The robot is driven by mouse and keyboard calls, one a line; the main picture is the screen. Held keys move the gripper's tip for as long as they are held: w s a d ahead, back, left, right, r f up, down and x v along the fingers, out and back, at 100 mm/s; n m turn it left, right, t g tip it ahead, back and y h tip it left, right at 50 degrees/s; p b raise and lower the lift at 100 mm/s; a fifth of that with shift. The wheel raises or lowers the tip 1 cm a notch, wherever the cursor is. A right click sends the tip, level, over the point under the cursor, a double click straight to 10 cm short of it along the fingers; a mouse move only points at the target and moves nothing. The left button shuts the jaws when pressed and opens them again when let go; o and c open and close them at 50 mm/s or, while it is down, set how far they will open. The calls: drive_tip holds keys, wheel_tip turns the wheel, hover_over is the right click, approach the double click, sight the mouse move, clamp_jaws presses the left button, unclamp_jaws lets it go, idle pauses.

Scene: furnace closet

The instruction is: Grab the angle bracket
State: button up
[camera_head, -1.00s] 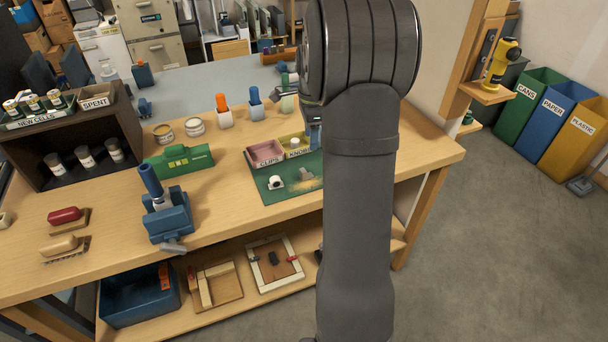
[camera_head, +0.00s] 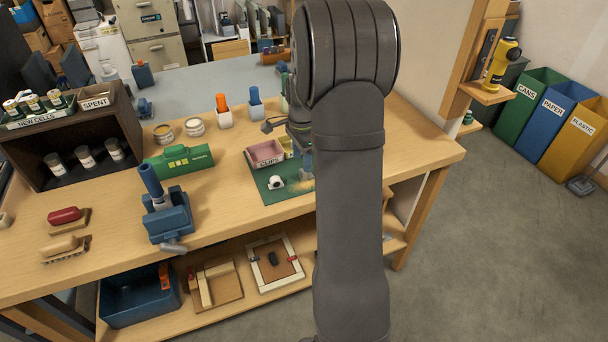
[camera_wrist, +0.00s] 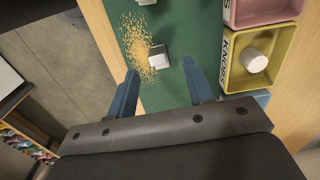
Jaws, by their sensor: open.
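A small pale grey, angular metal piece (camera_wrist: 158,57) lies on the green mat (camera_wrist: 172,92) beside scattered sawdust in the wrist view. It looks like the angle bracket, but its full shape cannot be made out. In the head view my arm hides that spot. My gripper (camera_wrist: 160,70) is open and empty, with its two blue fingers over the mat and the metal piece between and just beyond their tips. In the head view a blue finger (camera_head: 306,164) shows beside my arm, above the mat.
A pink CLIPS bin (camera_head: 265,153) and a yellow KNOBS bin (camera_wrist: 257,60) holding a white knob stand along the mat. A white roundish part (camera_head: 276,182) lies on the mat. A green box (camera_head: 180,160) and a blue tool (camera_head: 167,214) stand left on the bench.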

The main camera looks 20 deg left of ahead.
drive_tip(key=shift+d+f, duration=0.15)
drive_tip(key=shift+f, duration=1.2)
drive_tip(key=shift+d+f, duration=0.1)
drive_tip(key=shift+f, duration=1.2)
clamp_jaws()
drive_tip(key=shift+r, duration=0.1)
